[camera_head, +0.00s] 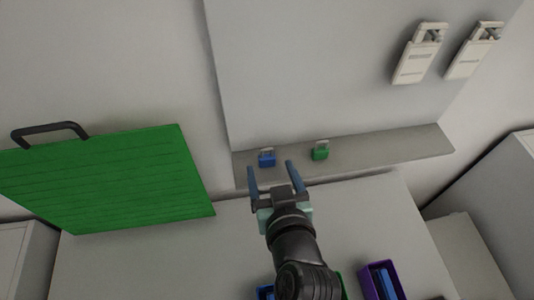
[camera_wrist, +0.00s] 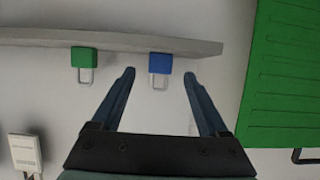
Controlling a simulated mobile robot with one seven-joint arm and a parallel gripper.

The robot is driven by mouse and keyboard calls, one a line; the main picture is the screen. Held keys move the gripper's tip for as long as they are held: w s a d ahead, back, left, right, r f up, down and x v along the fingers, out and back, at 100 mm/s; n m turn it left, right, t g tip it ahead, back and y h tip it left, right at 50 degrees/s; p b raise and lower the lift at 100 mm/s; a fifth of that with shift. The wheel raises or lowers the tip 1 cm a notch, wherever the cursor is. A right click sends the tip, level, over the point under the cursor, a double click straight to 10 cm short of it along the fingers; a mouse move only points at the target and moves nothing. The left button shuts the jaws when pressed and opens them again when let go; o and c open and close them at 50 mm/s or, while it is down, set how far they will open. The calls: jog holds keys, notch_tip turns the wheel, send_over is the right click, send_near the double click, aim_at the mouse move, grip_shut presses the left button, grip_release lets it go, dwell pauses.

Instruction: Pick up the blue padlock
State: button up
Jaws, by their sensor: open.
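The blue padlock (camera_head: 267,159) stands on a narrow grey shelf (camera_head: 385,152), near its left end, with its shackle up in the head view. In the wrist view the blue padlock (camera_wrist: 160,63) appears upside down, with its grey shackle pointing down. My gripper (camera_head: 270,166) is open and empty, and its two fingers reach toward the blue padlock. In the wrist view my gripper (camera_wrist: 159,72) has a finger on each side of the padlock in the picture, with visible gaps. I cannot tell the depth between the fingertips and the padlock.
A green padlock (camera_head: 320,150) stands on the same shelf, to the right in the head view. A green ribbed panel with a dark handle (camera_head: 110,180) is at the left. Two white wall-mounted units (camera_head: 420,55) are at upper right. A purple bin (camera_head: 382,281) sits below.

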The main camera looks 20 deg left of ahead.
aim_at(268, 162)
jog(key=shift+p+x, duration=0.5)
jog(key=shift+x, duration=1.3)
jog(key=shift+c, duration=0.3)
grip_shut()
